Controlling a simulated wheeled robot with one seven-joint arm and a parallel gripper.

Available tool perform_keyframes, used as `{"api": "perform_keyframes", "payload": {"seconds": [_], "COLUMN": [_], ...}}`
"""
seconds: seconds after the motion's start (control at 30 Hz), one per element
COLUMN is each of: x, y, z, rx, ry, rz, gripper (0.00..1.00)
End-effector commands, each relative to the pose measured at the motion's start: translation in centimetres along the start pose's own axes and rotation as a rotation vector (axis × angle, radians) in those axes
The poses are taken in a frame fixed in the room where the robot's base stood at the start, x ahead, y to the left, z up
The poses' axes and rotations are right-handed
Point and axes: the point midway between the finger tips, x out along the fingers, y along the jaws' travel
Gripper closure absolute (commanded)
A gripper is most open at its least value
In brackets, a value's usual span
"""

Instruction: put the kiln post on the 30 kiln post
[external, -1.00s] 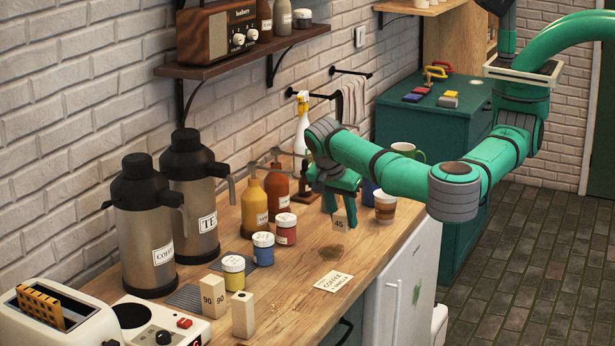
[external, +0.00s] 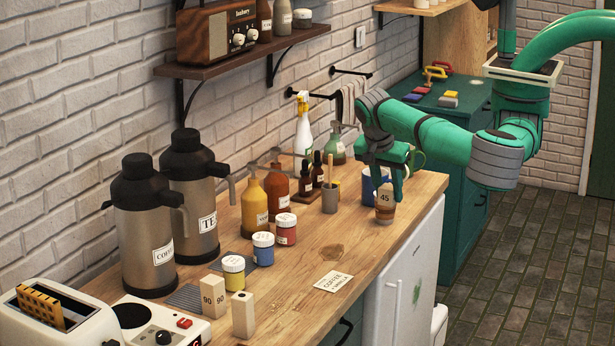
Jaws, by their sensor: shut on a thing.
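A pale wooden kiln post marked 45 (external: 385,198) is held upright in my gripper (external: 386,186) near the right end of the wooden counter. My gripper is shut on it. Two more pale posts stand at the counter's near end: one marked 90 (external: 212,296), and a plain-faced one (external: 243,315) with a dark spot on top. I can read no 30 on any post.
Blue, yellow and red paint jars (external: 263,249) stand mid-counter, near pump bottles (external: 254,205) and a grey brush cup (external: 330,198). A blue mug (external: 369,186) is close behind the held post.

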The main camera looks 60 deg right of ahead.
Motion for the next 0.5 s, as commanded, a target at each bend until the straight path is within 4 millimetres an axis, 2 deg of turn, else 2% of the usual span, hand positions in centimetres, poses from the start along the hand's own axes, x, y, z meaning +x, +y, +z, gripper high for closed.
{"api": "perform_keyframes", "payload": {"seconds": [0.17, 0.5], "x": [1.0, 4.0], "y": [-3.7, -12.7], "z": [-1.9, -8.0], "rx": [-0.035, -0.164], "ry": [-0.004, -0.006], "rz": [-0.014, -0.069], "gripper": [0.98, 0.98]}}
